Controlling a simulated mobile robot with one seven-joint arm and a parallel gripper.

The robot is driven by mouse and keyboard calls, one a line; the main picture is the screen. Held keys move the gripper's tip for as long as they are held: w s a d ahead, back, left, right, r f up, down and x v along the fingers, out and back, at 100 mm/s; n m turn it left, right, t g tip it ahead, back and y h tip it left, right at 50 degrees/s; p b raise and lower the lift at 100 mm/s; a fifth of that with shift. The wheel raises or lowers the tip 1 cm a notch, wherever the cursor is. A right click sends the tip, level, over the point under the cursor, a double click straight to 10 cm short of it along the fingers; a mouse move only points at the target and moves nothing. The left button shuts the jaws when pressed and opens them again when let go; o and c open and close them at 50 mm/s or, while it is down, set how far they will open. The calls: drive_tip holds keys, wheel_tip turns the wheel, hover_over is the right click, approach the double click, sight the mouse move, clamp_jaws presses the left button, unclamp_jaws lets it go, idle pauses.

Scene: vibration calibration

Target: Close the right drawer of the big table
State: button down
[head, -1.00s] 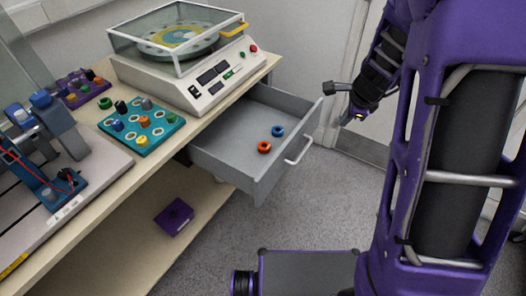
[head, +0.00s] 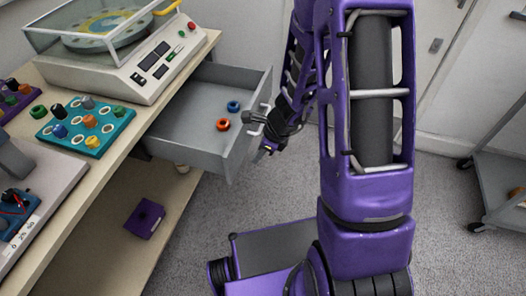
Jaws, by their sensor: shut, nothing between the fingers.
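The right drawer (head: 187,124) of the big table (head: 131,118) is pulled out, a grey open box with a blue ring (head: 233,106) and an orange ring (head: 222,124) lying inside. My gripper (head: 265,153) is shut and empty, just right of the drawer front near the handle. I cannot tell whether it touches the front.
A shaker machine with a clear cover (head: 120,55) stands on the table, beside a teal tray (head: 84,138) of coloured knobs. A purple box (head: 145,218) lies on the lower shelf. A grey cart (head: 497,185) stands at right. Grey floor lies between.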

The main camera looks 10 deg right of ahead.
sight(236, 165)
drive_tip(key=shift+w+a+f, duration=0.3)
drive_tip(key=shift+w+a, duration=0.1)
drive_tip(key=shift+a, duration=0.3)
drive_tip(key=shift+w+a+f, duration=0.3)
drive_tip(key=shift+w+a, duration=0.15)
drive_tip(key=shift+a, duration=0.2)
drive_tip(key=shift+w+a+f, duration=0.3)
drive_tip(key=shift+w+a, duration=0.1)
drive_tip(key=shift+a, duration=0.3)
drive_tip(key=shift+a+p, duration=0.1)
drive_tip(key=shift+p, duration=0.25)
